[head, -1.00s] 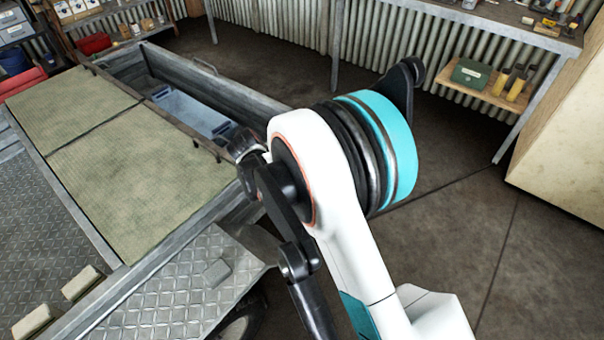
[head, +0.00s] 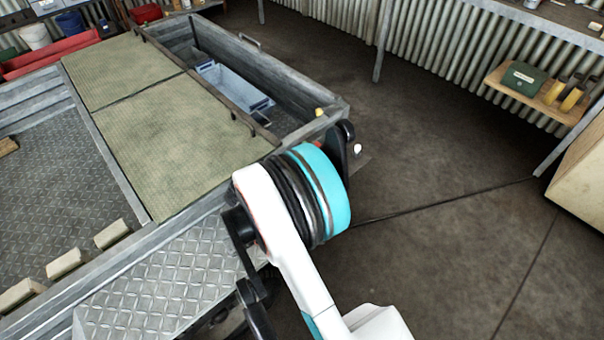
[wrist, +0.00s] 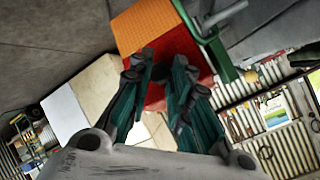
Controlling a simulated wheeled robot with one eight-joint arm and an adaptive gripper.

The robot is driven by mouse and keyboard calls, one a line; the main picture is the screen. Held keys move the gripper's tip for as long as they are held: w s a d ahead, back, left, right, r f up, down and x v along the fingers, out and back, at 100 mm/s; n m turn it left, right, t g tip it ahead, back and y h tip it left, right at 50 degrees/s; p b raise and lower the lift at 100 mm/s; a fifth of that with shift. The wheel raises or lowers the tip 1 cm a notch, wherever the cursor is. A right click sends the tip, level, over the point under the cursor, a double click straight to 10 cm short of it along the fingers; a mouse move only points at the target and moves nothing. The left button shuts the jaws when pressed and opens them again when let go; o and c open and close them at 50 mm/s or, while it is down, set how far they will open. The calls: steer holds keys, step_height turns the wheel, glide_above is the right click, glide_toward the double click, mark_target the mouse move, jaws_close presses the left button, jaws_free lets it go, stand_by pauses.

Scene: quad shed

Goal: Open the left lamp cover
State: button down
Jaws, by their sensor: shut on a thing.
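In the wrist view an orange and red lamp cover (wrist: 147,28) fills the top middle, orange above and red below. My gripper (wrist: 168,76) is in front of it, its two green-padded fingers shut on the cover's red part with a gap between them. The exact contact is partly hidden by the fingers. In the head view my white and teal arm reaches the trailer's near right corner and hides the gripper and most of the lamp. A small yellow-orange piece shows on that corner (head: 319,112).
The grey metal trailer (head: 180,210) has matted lids and an open side box holding a blue-grey bin (head: 235,85). A green bracket (wrist: 218,50) stands close beside the lamp. A low shelf (head: 535,97) is at the right. The concrete floor right of my arm is clear.

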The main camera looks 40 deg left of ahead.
steer(key=shift+w+d+f, duration=0.4)
steer(key=shift+d+f, duration=0.05)
steer(key=shift+f, duration=0.05)
steer(key=c, duration=1.4)
jaws_free()
steer(key=shift+w+a+f, duration=0.1)
steer(key=shift+w, duration=0.15)
steer(key=v, duration=1.2)
steer(key=shift+s+a+r, duration=0.1)
steer(key=shift+a+r, duration=0.15)
steer(key=shift+r, duration=0.05)
